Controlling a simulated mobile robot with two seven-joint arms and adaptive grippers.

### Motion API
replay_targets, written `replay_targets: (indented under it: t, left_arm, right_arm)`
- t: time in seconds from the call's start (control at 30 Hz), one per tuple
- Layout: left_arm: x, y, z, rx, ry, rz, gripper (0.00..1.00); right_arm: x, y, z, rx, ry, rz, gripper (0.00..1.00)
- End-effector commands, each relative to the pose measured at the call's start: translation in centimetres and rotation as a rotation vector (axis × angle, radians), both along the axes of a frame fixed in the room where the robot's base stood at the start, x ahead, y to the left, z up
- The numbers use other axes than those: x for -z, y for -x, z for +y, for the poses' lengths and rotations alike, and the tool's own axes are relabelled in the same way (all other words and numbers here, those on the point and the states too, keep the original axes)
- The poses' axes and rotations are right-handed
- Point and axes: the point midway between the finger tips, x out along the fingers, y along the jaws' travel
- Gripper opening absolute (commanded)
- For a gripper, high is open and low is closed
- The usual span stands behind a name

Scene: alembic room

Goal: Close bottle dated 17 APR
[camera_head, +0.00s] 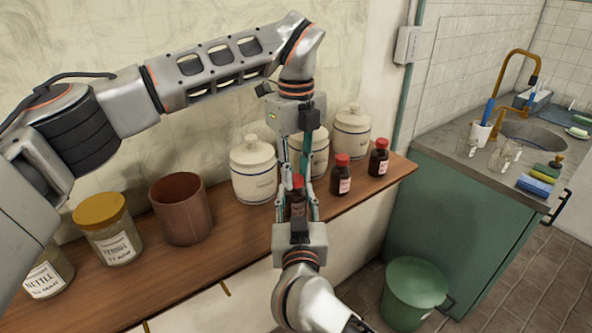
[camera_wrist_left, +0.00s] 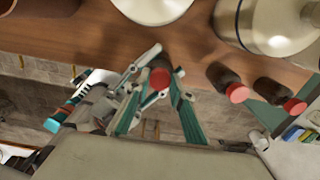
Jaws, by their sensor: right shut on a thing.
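A small dark brown bottle (camera_head: 297,206) with a red cap (camera_head: 297,181) stands upright at the shelf's front edge. My right gripper (camera_head: 298,208) comes from the front and is shut on this bottle, a finger on each side. My left gripper (camera_head: 294,165) points down from above, its fingers apart on either side of the cap. In the left wrist view the red cap (camera_wrist_left: 160,79) shows between the left fingers (camera_wrist_left: 160,90). Two similar red-capped bottles, a nearer one (camera_head: 341,178) and a farther one (camera_head: 379,160), stand to the right. The label dates are too small to read.
Cream lidded canisters (camera_head: 253,172) stand close behind the bottle on the wooden shelf (camera_head: 215,262). A brown pot (camera_head: 181,210) and a yellow-lidded jar (camera_head: 112,236) stand to the left. A green bucket (camera_head: 412,292) is on the floor at right, below the sink counter (camera_head: 440,150).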

Motion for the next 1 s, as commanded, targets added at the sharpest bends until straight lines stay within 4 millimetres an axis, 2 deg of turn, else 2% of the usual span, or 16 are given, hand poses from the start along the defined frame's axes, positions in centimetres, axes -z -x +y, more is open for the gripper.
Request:
replay_targets:
  t: [0.23, 0.33, 0.8, 0.87, 1.0]
  left_arm:
    - [-0.03, -0.01, 0.01, 0.006, 0.000, 0.000, 0.00]
    - [-0.09, -0.02, 0.00, 0.070, -0.001, -0.001, 0.00]
    - [-0.01, 0.00, 0.04, 0.932, -0.001, 0.000, 0.00]
    - [0.02, -0.02, 0.05, 1.012, -0.002, 0.000, 0.00]
    - [0.06, 0.00, 0.02, 0.998, -0.001, 0.000, 0.00]
  right_arm:
    - [0.04, 0.00, 0.00, 0.000, 0.000, 0.001, 0.00]
    - [0.04, 0.00, -0.01, 0.000, 0.000, 0.001, 0.00]
    - [0.04, 0.00, -0.01, 0.000, 0.000, 0.001, 0.00]
    - [0.04, 0.00, -0.01, 0.000, 0.000, 0.001, 0.00]
    - [0.03, 0.00, -0.01, 0.000, 0.000, 0.001, 0.00]
